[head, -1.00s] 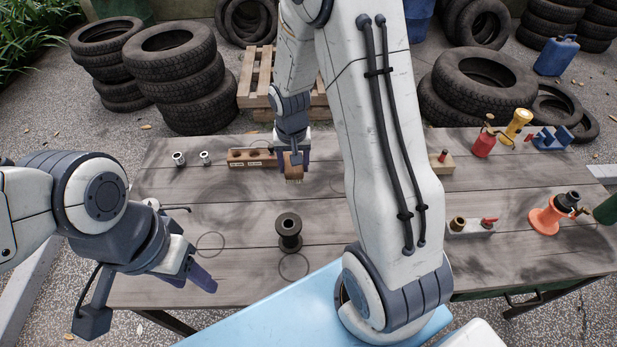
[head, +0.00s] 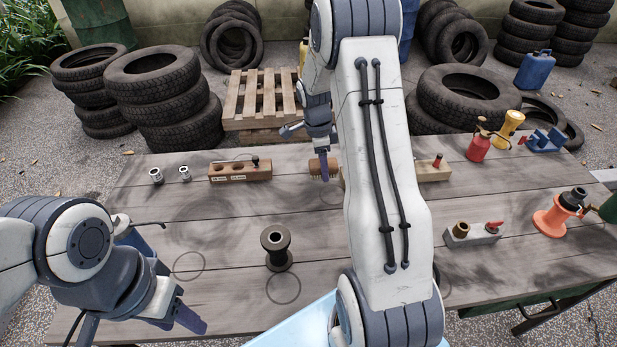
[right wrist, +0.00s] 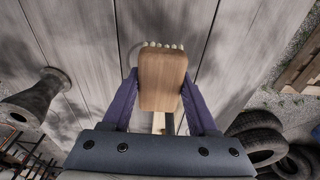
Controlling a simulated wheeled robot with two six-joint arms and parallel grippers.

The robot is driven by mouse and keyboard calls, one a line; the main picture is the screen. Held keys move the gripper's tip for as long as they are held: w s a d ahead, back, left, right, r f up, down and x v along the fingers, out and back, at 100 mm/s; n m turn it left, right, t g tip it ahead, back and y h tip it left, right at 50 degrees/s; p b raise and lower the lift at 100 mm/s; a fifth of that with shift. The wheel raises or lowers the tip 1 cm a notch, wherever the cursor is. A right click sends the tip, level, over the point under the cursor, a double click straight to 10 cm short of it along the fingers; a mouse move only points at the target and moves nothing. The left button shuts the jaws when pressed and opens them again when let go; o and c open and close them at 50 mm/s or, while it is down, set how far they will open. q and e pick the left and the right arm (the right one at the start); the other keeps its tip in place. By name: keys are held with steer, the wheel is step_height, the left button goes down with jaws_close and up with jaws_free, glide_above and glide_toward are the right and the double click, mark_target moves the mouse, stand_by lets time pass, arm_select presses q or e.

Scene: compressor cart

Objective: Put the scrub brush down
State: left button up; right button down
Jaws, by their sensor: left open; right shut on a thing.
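The scrub brush (head: 316,169) has a brown wooden back and pale bristles. My right gripper (head: 324,168) is shut on it over the far part of the table (head: 215,225). In the right wrist view the brush (right wrist: 163,82) sits between the two purple fingers (right wrist: 160,100), with its bristle tips showing at the far end. I cannot tell whether the bristles touch the table. My left gripper (head: 178,283) is open and empty above the table's near left part.
A labelled wooden block with holes (head: 240,171) stands left of the brush. A dark spool (head: 276,250) stands nearer. A block with a red-topped peg (head: 434,171) is partly behind my right arm. Bare planks lie between the holed block and the spool.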

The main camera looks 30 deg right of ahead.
glide_above(310, 185)
steer(key=f, duration=0.2)
steer(key=shift+w+a+f, duration=0.2)
steer(key=shift+f, duration=0.2)
step_height(310, 185, down, 4)
steer(key=shift+f+p, duration=0.1)
steer(key=shift+p, duration=0.4)
